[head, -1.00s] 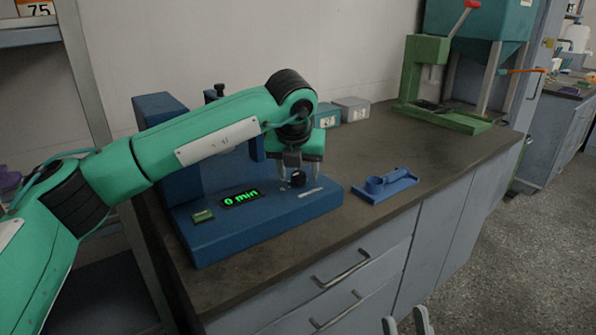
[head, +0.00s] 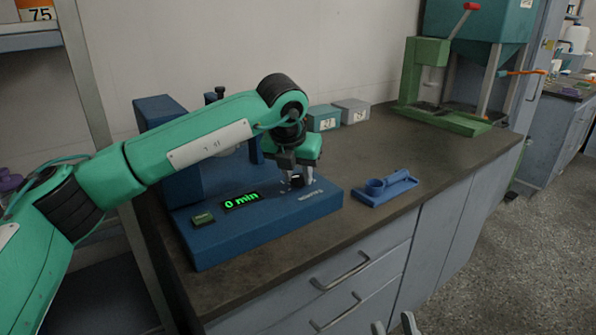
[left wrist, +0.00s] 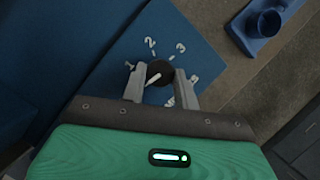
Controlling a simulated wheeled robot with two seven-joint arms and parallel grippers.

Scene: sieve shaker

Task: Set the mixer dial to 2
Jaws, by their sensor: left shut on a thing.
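The blue mixer (head: 265,222) stands on the bench, and its green display (head: 241,200) reads "0 min". Its black dial (head: 297,181) is on the right part of the base. In the left wrist view the dial (left wrist: 159,71) has a white line towards the lower left, away from the printed 2 (left wrist: 150,43). My left gripper (head: 297,182) points down and is shut on the dial, one finger on each side. The tips of my right gripper (head: 394,326) show apart and empty at the bottom edge of the head view.
A blue holder (head: 385,187) lies to the right of the mixer. Small boxes (head: 338,115) and a green press (head: 440,85) stand further back. The bench top between them is clear.

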